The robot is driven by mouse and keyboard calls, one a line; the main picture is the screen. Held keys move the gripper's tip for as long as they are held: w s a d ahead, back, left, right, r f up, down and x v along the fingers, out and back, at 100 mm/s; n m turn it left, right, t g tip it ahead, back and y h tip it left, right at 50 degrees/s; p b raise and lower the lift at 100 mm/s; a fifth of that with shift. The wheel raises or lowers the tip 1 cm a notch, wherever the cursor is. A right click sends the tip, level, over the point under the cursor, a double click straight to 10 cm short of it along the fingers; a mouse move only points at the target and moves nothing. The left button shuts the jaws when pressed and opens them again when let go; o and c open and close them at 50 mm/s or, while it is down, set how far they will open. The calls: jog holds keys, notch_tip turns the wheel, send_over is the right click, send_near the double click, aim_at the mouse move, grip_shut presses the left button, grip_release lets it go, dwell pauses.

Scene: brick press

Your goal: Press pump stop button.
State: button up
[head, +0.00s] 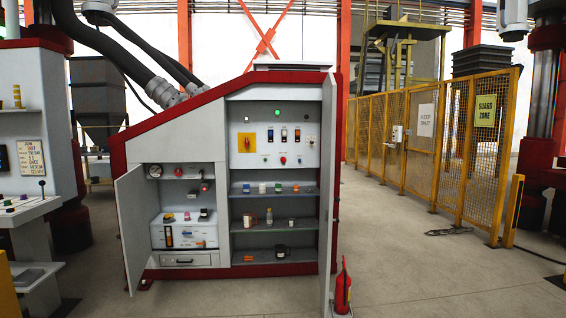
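An open cabinet (232,80) with a red frame stands at the middle left. Its upper right panel (305,150) carries a red button on a yellow plate (246,142), a lit green lamp (277,112), a red round control (283,160) and several switches. The left compartment holds a gauge (155,171), red valve-like parts (204,186) and a white box (184,236) with small controls on its front. Labels are too small to read, so I cannot tell which control is the pump stop button. My gripper is not in view.
The cabinet doors (133,225) (327,190) stand open. A red extinguisher (343,288) stands by the right door. A console (28,215) with buttons is at the left edge. A yellow mesh fence (440,140) runs along the right. The floor (420,280) at right front is mostly clear.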

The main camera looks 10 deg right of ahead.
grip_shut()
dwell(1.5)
